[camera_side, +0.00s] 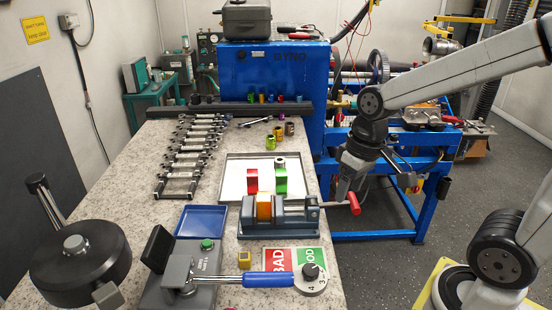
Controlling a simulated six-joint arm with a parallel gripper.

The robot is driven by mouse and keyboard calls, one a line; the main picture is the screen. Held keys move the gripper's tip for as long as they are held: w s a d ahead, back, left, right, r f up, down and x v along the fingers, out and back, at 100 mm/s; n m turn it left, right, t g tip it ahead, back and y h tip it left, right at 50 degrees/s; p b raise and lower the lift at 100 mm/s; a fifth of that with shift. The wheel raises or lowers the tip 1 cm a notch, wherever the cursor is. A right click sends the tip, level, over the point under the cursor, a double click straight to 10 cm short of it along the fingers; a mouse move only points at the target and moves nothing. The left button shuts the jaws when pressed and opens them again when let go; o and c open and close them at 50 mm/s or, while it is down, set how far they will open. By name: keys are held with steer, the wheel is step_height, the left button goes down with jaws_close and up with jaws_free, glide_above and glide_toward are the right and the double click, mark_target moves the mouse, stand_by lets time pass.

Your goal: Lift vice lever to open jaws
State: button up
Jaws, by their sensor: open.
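The grey-blue vice (280,222) lies on the granite bench top near its right edge. An orange block (264,207) sits between its jaws. The vice lever (335,204) sticks out to the right past the bench edge and ends in a red handle (353,203), which is low. My gripper (376,180) is open and empty, pointing down just above and right of the red handle. Its left finger appears close to the handle; I cannot tell whether they touch.
A metal tray (233,187) with red and green blocks stands behind the vice. Wrenches (190,155) lie left. A blue frame (425,210) stands behind my gripper.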

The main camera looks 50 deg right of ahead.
steer(key=d+r+m+t+y, duration=0.1)
steer(key=d+m+t+y, duration=0.8)
steer(key=d+t+y, duration=0.3)
steer(key=g, duration=0.1)
glide_toward(351, 202)
steer(key=x, duration=0.4)
steer(key=shift+w+d+f+n+h, duration=0.2)
steer(key=shift+w+n+h, duration=0.1)
steer(key=shift+w+a, duration=0.1)
steer(key=shift+x, duration=3.8)
steer(key=shift+f, duration=0.1)
jaws_close()
